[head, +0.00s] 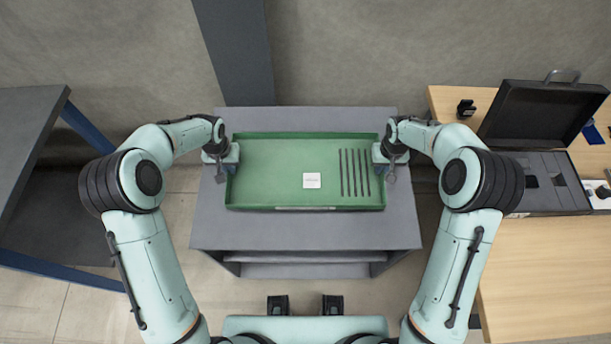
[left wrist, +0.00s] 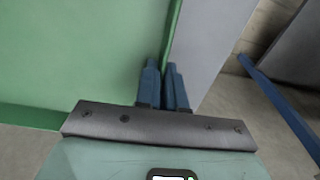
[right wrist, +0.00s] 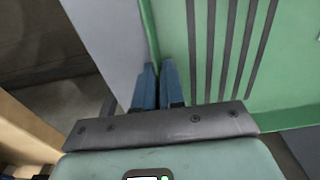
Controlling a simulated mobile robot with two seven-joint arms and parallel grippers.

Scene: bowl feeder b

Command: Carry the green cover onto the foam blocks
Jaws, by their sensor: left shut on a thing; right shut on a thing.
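The green cover (head: 270,165) is a wide shallow panel with a raised rim, a small white label and several dark slots at its right. It lies level over the grey table in the head view. My left gripper (head: 222,170) is shut on its left edge; the left wrist view shows the blue fingers (left wrist: 166,85) pinching the rim. My right gripper (head: 386,168) is shut on its right edge; the right wrist view shows the fingers (right wrist: 159,85) on the rim beside the slots. No foam blocks are visible. I cannot tell whether the cover touches the table.
The grey table (head: 300,235) has bare surface in front of the cover. At the right, a wooden bench (head: 540,270) carries an open black case (head: 540,115) with a foam-like dark insert. A dark table (head: 25,120) with blue legs stands at the left.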

